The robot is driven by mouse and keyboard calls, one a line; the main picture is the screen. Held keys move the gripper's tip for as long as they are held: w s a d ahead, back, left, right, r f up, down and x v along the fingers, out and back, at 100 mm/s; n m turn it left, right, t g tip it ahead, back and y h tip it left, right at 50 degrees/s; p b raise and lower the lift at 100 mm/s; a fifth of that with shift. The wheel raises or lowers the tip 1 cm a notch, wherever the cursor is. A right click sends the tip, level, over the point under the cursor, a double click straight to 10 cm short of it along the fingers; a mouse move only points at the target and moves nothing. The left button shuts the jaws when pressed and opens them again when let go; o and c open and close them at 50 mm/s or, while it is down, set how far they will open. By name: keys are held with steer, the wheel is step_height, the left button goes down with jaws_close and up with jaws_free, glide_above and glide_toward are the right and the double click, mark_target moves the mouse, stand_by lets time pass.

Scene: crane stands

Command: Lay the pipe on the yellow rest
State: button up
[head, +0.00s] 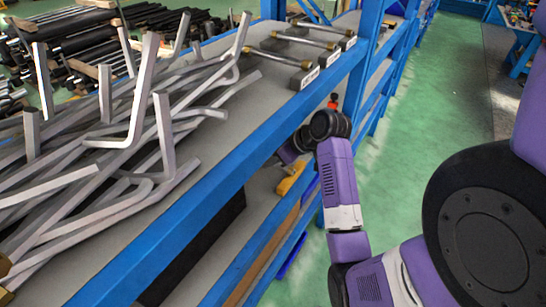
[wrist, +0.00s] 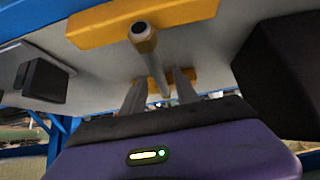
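In the wrist view a grey round pipe (wrist: 146,48) with a dark hollow end points toward the camera and runs between the two fingers of my gripper (wrist: 160,84). The fingers stand apart on either side of it; whether both touch it is not clear. A yellow rest (wrist: 190,20) lies across the pipe's near end, and a second yellow piece (wrist: 158,87) shows at the fingertips. Contact between pipe and rest cannot be told. In the head view my gripper is hidden behind the blue shelf beam; a yellow rest (head: 290,178) shows on the lower shelf.
Dark blocks stand at the left (wrist: 45,80) and right (wrist: 285,75) of the wrist view. The upper shelf holds a pile of bent grey bars (head: 150,110) and brass-coloured rods on grey blocks (head: 304,78). Blue shelf beams (head: 285,107) edge the space. Green floor is clear at right.

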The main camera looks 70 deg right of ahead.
steer(key=b+v, duration=0.1)
steer(key=v, duration=1.1)
steer(key=shift+r, duration=0.1)
